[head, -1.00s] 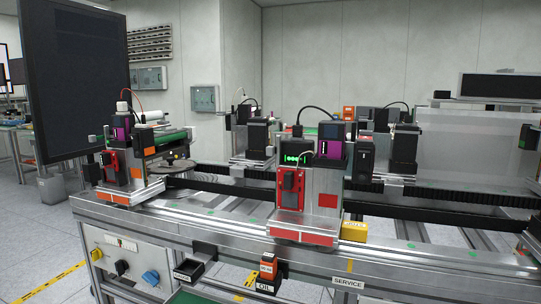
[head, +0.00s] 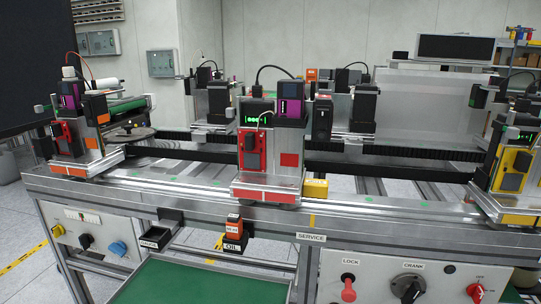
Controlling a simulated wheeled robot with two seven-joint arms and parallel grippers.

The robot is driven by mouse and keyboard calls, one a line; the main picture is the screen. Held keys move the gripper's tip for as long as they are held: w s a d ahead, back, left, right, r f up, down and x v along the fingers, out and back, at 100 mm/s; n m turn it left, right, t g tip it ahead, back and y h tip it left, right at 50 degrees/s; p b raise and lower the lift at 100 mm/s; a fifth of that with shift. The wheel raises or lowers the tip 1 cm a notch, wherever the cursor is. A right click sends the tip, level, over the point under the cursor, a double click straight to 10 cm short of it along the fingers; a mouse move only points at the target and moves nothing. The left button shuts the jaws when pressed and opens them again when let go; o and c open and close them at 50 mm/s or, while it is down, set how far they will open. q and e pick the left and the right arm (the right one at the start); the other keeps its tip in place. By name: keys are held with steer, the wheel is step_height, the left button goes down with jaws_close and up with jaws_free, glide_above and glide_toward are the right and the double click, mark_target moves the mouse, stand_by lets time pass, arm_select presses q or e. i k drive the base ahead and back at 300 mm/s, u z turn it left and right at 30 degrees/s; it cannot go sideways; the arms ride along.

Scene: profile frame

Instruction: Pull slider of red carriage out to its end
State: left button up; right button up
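A carriage with a red front module (head: 247,158) and a red base strip stands on the rail in the middle of the head view. It has an orange-red square on its metal body, and black and purple units on top. A second carriage with a red front plate (head: 61,133) stands at the left end. I cannot tell from the picture which one the task names. No slider stands out clearly on either. Neither of my grippers is in view.
A metal rail frame (head: 150,190) runs across the view. A yellow carriage (head: 514,170) stands at the right. A yellow block (head: 315,189) sits beside the middle carriage. Below are an orange OIL item (head: 234,228), a green tray (head: 200,284) and a panel with LOCK (head: 348,287) and CRANK (head: 408,289) controls.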

mark_target(229, 112)
steer(key=z, duration=0.3)
steer(key=k, duration=0.4)
steer(key=z, duration=1)
steer(key=i, duration=1.1)
steer(key=u, duration=1)
